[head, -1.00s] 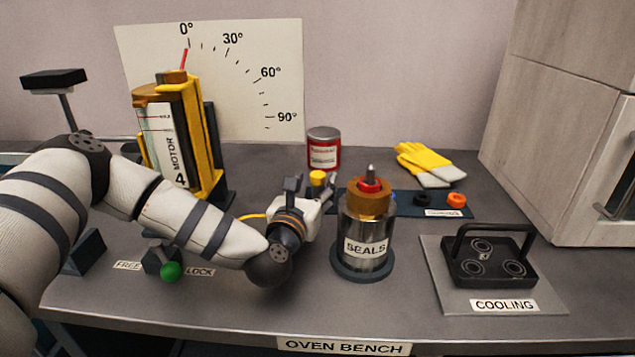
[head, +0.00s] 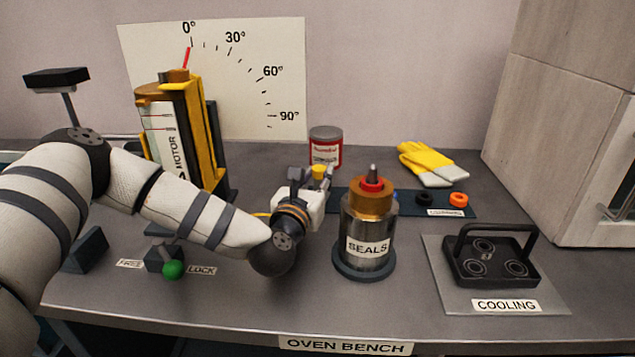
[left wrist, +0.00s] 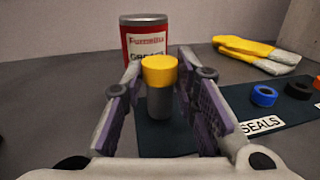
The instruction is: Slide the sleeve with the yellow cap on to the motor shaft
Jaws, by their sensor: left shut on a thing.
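The sleeve with the yellow cap (left wrist: 160,85) is a grey upright cylinder. My left gripper (left wrist: 163,100) is shut on it, with a finger on each side. In the head view the yellow cap (head: 319,172) shows between the fingertips of my left gripper (head: 308,180); the grey body is hidden there. The motor (head: 162,125) stands upright in a yellow holder at the left, with a brown top and a red pointer near 0°. My forearm covers part of its front. Its shaft is not clearly visible. My right gripper is out of view.
A SEALS canister (head: 368,225) with a red ring on top stands just right of my gripper. A red tin (head: 325,147) stands behind it. A dark mat (head: 410,208) holds several rings. A green-knobbed lever (head: 172,270) and a COOLING tray (head: 490,295) are nearer the front.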

